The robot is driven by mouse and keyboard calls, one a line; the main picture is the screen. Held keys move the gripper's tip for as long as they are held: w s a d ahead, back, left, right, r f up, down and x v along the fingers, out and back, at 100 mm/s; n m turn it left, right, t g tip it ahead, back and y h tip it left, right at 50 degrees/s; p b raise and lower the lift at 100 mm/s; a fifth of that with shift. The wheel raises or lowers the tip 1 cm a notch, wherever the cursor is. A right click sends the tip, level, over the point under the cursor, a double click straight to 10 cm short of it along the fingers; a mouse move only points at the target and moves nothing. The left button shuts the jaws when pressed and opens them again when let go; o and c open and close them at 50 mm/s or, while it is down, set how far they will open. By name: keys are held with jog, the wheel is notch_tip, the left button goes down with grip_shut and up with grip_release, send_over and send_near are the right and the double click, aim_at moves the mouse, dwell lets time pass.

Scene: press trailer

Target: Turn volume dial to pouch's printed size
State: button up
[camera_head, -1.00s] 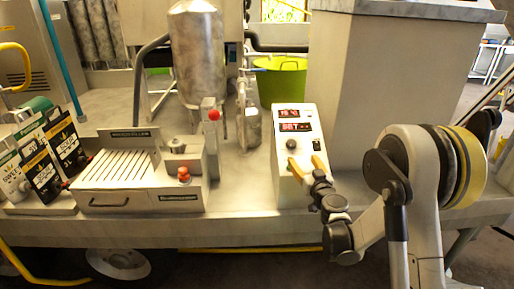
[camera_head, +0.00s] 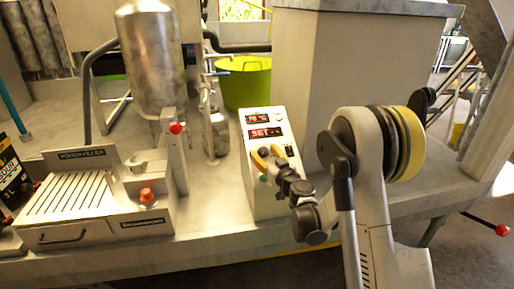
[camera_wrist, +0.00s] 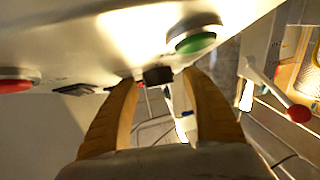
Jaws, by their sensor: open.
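The pale control box (camera_head: 257,198) stands on the bench with two red displays; the lower display (camera_head: 266,132) reads "SET" and the upper is hard to read. The black volume dial (camera_wrist: 158,75) shows in the wrist view between the tips of my yellow-fingered gripper (camera_head: 267,155). My gripper is open at the box's front panel, its fingers on either side of the dial; contact is unclear. In the head view the fingers largely cover the dial. A black pouch (camera_head: 14,178) at the left edge is cut off; its lower print seems to read "3 L".
A green button (camera_wrist: 195,43) and a red button (camera_wrist: 15,84) are near the dial on the panel. The pouch filler (camera_head: 75,232), with a red-knobbed lever (camera_head: 176,128), stands left of the box. A green bucket (camera_head: 246,85) is behind.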

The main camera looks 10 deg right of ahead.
jog(key=shift+w, duration=0.1)
jog(key=shift+d+r, duration=0.1)
jog(key=shift+s, duration=0.2)
jog(key=c, duration=1.2)
